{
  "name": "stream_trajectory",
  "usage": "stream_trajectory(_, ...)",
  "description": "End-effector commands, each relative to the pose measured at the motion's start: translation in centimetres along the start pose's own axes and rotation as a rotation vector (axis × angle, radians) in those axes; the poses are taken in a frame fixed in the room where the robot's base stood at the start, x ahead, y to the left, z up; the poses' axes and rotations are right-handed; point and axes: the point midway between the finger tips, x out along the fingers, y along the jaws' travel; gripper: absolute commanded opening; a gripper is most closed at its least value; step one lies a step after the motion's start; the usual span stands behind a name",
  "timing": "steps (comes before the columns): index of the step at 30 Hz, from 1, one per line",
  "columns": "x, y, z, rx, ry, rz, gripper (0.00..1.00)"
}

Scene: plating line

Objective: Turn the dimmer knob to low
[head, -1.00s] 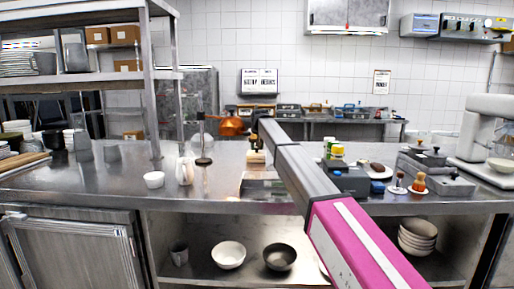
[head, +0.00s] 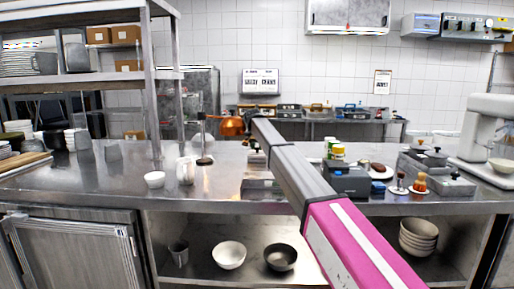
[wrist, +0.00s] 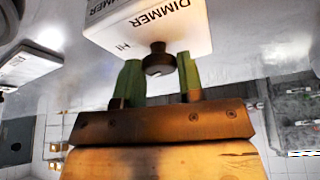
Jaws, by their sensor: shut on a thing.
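The dimmer is a white box (wrist: 150,28) marked "DIMMER" in the wrist view, where its lettering appears upside down. An "HI" mark shows left of its dark round knob (wrist: 158,52); I see no low mark. My gripper (wrist: 158,76) has its two green fingers on either side of the knob and is shut on it. The knob's exact setting is hard to read. In the head view my gripper (head: 256,160) is small and low over the counter, partly behind my arm, and the dimmer cannot be made out clearly there.
A copper lamp shade (head: 231,126) hangs from a stand (head: 204,160) left of my gripper. A white bowl (head: 154,179) and a pale jug (head: 186,170) stand at left on the steel counter (head: 110,190). A dark grey box (head: 346,180) and small bottles stand at right.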

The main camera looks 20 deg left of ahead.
Motion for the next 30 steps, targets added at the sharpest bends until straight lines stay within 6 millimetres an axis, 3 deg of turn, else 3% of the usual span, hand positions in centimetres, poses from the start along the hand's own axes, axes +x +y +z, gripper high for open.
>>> stream_trajectory(9, -0.03, 0.00, 0.05, 0.000, -0.002, 0.001, 0.12)
stream_trajectory(10, -0.03, 0.00, 0.06, 0.000, -0.002, 0.001, 0.39)
stream_trajectory(12, -0.03, 0.00, 0.05, 0.000, -0.002, 0.001, 0.61)
stream_trajectory(23, -0.01, 0.02, 0.04, -0.012, -0.001, -0.005, 0.61)
stream_trajectory(30, -0.02, 0.15, 0.07, -0.143, -0.001, -0.060, 0.61)
